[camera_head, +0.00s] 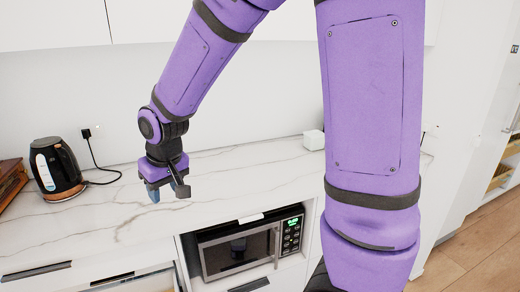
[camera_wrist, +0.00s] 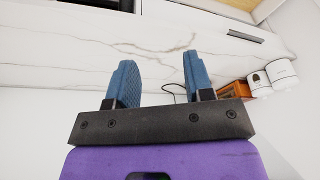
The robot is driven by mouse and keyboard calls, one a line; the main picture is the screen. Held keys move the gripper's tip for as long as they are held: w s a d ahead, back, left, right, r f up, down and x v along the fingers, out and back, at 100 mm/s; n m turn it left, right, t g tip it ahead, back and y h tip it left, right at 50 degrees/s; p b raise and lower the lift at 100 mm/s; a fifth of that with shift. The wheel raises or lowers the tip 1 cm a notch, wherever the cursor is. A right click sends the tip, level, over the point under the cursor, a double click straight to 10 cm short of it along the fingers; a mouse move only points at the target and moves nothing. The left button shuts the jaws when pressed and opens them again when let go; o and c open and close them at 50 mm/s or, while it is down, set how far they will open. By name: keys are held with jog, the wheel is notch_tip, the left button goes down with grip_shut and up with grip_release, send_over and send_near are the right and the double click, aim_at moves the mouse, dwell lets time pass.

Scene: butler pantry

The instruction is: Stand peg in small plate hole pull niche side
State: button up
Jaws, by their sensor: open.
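My gripper (camera_head: 168,194) is open and empty above the white marble counter (camera_head: 110,220), its blue fingers pointing down. In the wrist view the two blue fingers (camera_wrist: 158,64) stand apart with only counter and wall behind them. No peg can be made out in either view. A small white block (camera_head: 313,139) stands at the back of the counter, right of my gripper.
A microwave (camera_head: 240,254) sits in the niche under the counter. A black kettle (camera_head: 56,170) and a brown box (camera_head: 12,183) stand at the left. Two white canisters (camera_wrist: 270,78) show in the wrist view. The counter's middle is clear. My arm covers the right part.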

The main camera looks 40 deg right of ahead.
jog(key=s+d+r, duration=0.3)
jog(key=s+r, duration=0.1)
jog(key=s, duration=0.3)
jog(key=s+d+r+m+t, duration=0.1)
jog(key=s+d+r, duration=0.2)
jog(key=s+r, duration=0.2)
jog(key=s+d+r+t, duration=0.1)
jog(key=s+d+r, duration=0.2)
jog(key=s, duration=0.6)
notch_tip(320, 180, up, 2)
jog(key=shift+s+d+r+h, duration=0.1)
jog(key=shift+s+d+h, duration=0.2)
jog(key=shift+s+d, duration=0.1)
jog(key=shift+c, duration=0.5)
